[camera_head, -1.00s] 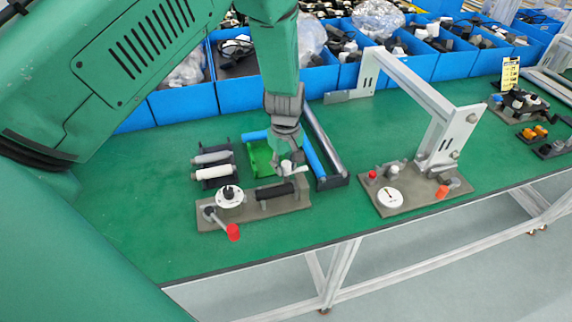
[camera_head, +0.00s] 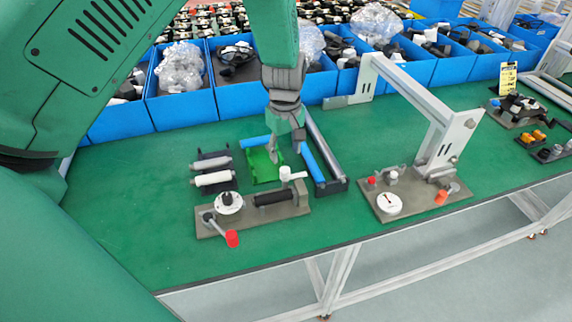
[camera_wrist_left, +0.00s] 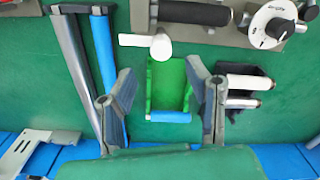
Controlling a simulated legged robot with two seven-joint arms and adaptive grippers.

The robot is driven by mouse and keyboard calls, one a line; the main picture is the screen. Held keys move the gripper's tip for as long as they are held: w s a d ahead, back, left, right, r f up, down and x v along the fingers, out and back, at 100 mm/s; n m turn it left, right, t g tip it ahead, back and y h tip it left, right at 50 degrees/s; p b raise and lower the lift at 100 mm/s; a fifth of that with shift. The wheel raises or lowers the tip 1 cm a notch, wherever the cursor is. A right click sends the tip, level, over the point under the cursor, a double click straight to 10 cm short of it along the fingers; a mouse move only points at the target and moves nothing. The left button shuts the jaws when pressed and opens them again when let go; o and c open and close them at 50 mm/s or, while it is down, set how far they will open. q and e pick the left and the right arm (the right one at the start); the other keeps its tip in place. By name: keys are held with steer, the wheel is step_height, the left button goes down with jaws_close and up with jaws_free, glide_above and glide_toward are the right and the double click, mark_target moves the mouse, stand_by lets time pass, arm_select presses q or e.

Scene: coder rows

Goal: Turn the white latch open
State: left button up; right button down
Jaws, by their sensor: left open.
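The white latch (camera_head: 291,174) sits at the right end of a dark roller (camera_head: 274,197) on a grey-brown fixture plate (camera_head: 262,214). In the left wrist view the latch (camera_wrist_left: 160,46) shows as a round knob with a white arm pointing left. My left gripper (camera_head: 287,154) is above and behind the latch, over the green tray. In the left wrist view the left gripper (camera_wrist_left: 160,85) is open and empty, its fingers spread apart with the latch beyond the tips. No contact with the latch shows. My right gripper is not in view.
A green tray (camera_head: 264,166) lies behind the fixture, with a blue and a grey tube rack (camera_head: 331,184) at its right and white rollers (camera_head: 212,178) at its left. A white-framed fixture (camera_head: 440,140) stands right. Blue bins (camera_head: 184,104) line the back.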

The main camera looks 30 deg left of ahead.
arm_select(q)
step_height(320, 180, up, 4)
steer(key=shift+r, duration=0.1)
stand_by(0.6)
